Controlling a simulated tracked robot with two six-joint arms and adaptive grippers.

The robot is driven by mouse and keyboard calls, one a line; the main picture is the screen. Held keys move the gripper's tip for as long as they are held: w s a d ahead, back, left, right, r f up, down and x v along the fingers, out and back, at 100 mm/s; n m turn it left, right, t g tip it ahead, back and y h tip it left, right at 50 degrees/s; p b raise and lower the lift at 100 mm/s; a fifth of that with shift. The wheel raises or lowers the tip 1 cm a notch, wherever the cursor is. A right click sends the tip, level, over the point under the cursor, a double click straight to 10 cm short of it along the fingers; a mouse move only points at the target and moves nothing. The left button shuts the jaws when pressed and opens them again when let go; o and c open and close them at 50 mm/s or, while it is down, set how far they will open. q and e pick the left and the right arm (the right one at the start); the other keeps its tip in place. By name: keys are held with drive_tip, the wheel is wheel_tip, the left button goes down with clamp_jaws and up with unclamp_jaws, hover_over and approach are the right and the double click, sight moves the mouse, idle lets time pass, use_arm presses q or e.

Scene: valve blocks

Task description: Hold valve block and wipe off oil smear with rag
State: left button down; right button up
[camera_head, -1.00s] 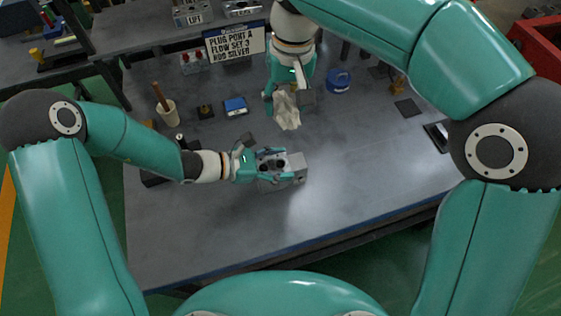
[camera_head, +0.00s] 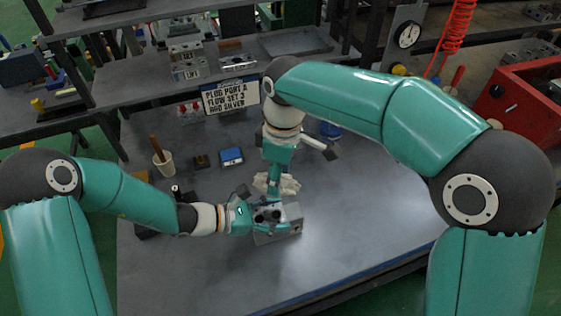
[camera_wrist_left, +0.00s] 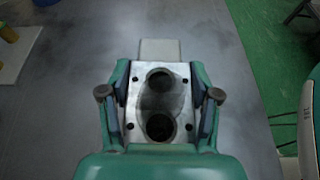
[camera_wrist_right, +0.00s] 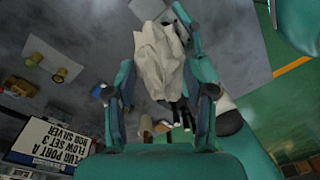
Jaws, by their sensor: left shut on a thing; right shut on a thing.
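The grey metal valve block (camera_head: 281,229) is on or just above the bench; contact underneath is hidden. My left gripper (camera_head: 262,215) is shut on it from the left. In the left wrist view the block's top face (camera_wrist_left: 160,76) has two dark bores, small holes and a dark smear between the bores, flanked by both fingers. My right gripper (camera_head: 276,176) is shut on the crumpled off-white rag (camera_head: 290,184), just behind the block. The rag (camera_wrist_right: 157,62) hangs bunched between the fingers in the right wrist view. Whether it touches the block is unclear.
A sign (camera_head: 231,96) stands at the back of the bench. A cup with a brown stick (camera_head: 163,163), a small dark block (camera_head: 201,160) and a blue item (camera_head: 231,156) are behind left. The bench right of the block (camera_head: 360,215) is clear.

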sight(281, 211)
drive_tip(key=f+n, duration=0.1)
drive_tip(key=n, duration=0.1)
drive_tip(key=f+n, duration=0.1)
drive_tip(key=n, duration=0.1)
drive_tip(key=s+f+n, duration=0.1)
drive_tip(key=n, duration=0.1)
drive_tip(key=shift+f+n+g, duration=0.25)
drive_tip(key=shift+n+g, duration=0.05)
drive_tip(key=shift+n, duration=0.1)
drive_tip(key=shift+f, duration=2.95)
drive_tip(key=shift+f, duration=0.35)
drive_tip(key=shift+w+d, duration=0.1)
drive_tip(key=shift+d, duration=0.05)
